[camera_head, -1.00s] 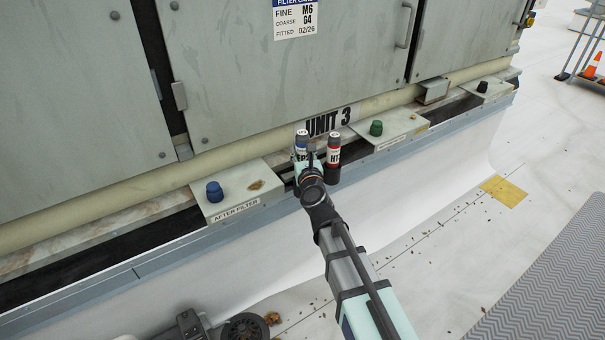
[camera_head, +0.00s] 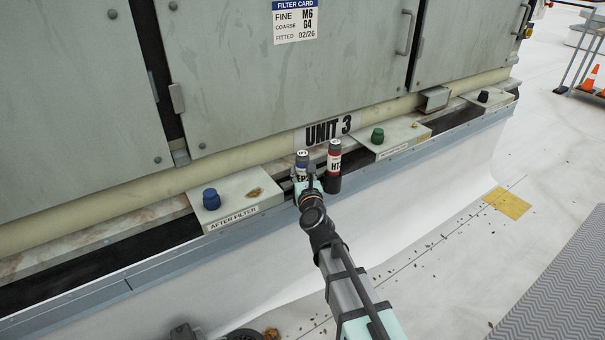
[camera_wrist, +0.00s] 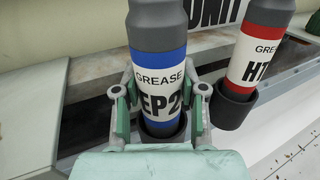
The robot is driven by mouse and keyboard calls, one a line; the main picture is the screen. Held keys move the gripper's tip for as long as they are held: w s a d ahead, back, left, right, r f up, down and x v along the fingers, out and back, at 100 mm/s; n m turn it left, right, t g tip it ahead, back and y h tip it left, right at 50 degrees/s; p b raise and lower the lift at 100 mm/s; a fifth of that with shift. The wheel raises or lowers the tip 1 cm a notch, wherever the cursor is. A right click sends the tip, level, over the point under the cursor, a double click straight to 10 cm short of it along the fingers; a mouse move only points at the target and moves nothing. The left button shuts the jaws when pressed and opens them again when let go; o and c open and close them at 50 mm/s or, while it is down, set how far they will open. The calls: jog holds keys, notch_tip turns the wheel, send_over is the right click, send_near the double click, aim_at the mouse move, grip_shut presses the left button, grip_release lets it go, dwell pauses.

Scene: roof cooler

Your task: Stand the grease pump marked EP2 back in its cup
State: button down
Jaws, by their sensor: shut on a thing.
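The EP2 grease pump (camera_head: 301,164) is a grey cylinder with a blue-banded white label; it fills the middle of the wrist view (camera_wrist: 158,62). My gripper (camera_head: 308,184) is shut on it, with a finger on each side of the label in the wrist view (camera_wrist: 160,100). The pump stands about upright. Its lower end shows within the rim of a dark cup (camera_wrist: 165,130); whether it rests on the cup's bottom is hidden. My gripper hides the cup in the head view.
The red-labelled HT pump (camera_head: 334,160) stands in a dark cup (camera_wrist: 232,104) close on the right. A ledge plate marked AFTER FILTER (camera_head: 240,198) with a blue knob (camera_head: 211,199) lies left. A plate with a green knob (camera_head: 377,136) lies right. The UNIT 3 cabinet wall (camera_head: 250,110) rises behind.

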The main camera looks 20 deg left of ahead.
jog(key=shift+f+b, duration=0.5)
jog(key=shift+f, duration=0.05)
jog(key=c, duration=0.7)
grip_release()
jog(key=shift+o, duration=0.2)
jog(key=shift+r+p, duration=0.9)
jog(key=shift+p, duration=0.05)
jog(key=p+v, duration=0.2)
jog(key=v, duration=1)
jog(key=shift+f+p, duration=0.15)
jog(key=shift+p, duration=0.2)
